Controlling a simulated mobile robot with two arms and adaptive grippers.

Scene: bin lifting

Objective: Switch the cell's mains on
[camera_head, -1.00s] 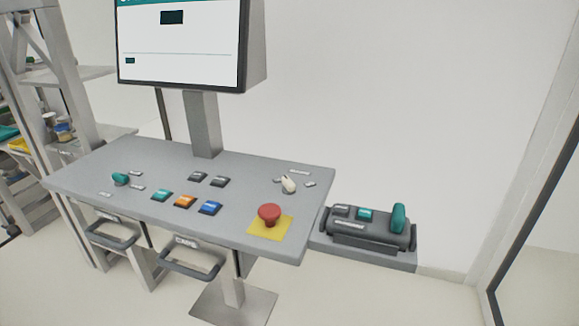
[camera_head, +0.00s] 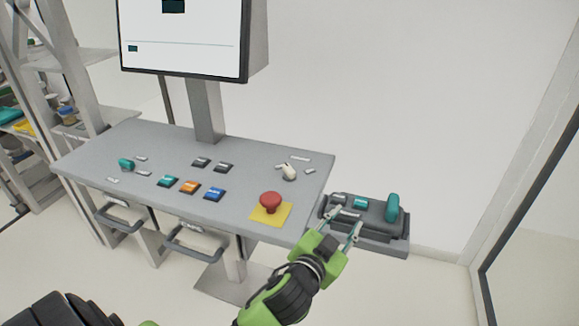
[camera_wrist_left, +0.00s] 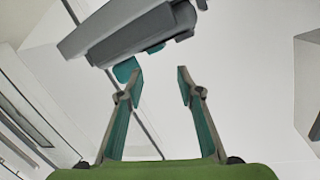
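A grey console (camera_head: 110,155) carries a teal knob (camera_head: 126,164), a pale rotary switch (camera_head: 289,172), several push buttons and a red mushroom button (camera_head: 270,202) on a yellow plate. To its right is a dark box (camera_head: 380,222) with a teal button (camera_head: 361,202) and an upright teal handle (camera_head: 392,207). The labels are too small to read. My left gripper (camera_head: 346,220) is open and empty, at the near left side of the box. In the left wrist view the box (camera_wrist_left: 130,35) and teal handle (camera_wrist_left: 126,69) appear beyond the open fingers (camera_wrist_left: 160,76). My right gripper is not in view.
A screen (camera_head: 185,40) stands on a post behind the console. Shelving (camera_head: 60,80) stands at the left. A dark-edged glass panel (camera_head: 530,170) is at the right. The floor right of the box is clear.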

